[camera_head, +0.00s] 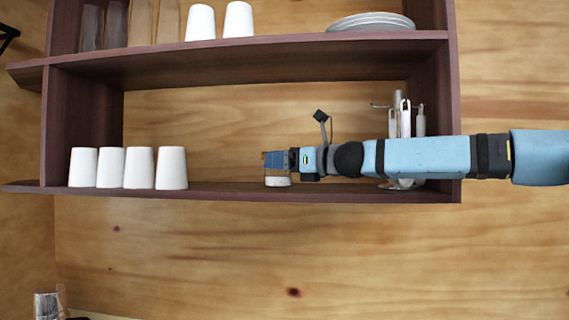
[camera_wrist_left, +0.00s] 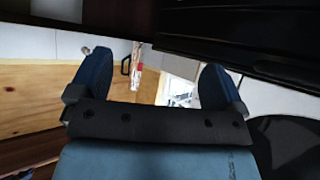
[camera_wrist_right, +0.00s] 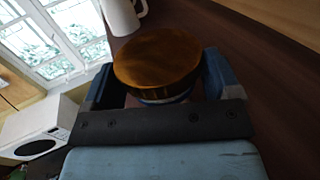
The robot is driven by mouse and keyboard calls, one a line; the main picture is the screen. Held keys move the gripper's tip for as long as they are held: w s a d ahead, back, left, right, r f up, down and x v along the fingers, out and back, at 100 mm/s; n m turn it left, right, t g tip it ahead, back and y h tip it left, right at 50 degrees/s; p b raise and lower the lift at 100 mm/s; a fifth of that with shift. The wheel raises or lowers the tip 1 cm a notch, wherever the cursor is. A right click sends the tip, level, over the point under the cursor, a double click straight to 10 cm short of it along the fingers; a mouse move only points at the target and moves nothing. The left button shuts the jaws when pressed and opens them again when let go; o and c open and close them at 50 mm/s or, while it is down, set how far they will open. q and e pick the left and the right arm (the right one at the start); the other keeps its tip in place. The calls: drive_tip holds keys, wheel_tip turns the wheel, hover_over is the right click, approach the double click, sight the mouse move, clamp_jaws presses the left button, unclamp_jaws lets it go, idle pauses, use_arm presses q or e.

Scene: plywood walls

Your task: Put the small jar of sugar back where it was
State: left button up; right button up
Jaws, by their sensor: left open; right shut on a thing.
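The small jar (camera_head: 278,181) is at the middle of the lower shelf board, its pale base showing beneath my right gripper (camera_head: 275,160). In the right wrist view the jar (camera_wrist_right: 157,62) has a round brown top and sits between the two blue fingers of my right gripper (camera_wrist_right: 160,80), which is shut on it. Its base is close to the shelf board; I cannot tell if it touches. My left gripper (camera_wrist_left: 145,85) is open and empty in the left wrist view, and outside the head view.
Several white cups (camera_head: 139,168) stand on the lower shelf (camera_head: 230,190) left of the jar. A white rack (camera_head: 405,120) stands behind my right arm at the right end. Plates (camera_head: 371,22) and cups (camera_head: 238,19) are on the upper shelf. Bare board lies between cups and jar.

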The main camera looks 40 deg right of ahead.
drive_tip(key=shift+d+f, duration=0.3)
drive_tip(key=shift+f, duration=0.1)
drive_tip(key=shift+a, duration=0.2)
drive_tip(key=o, duration=0.8)
drive_tip(key=shift+c, duration=0.2)
drive_tip(key=shift+o, duration=0.8)
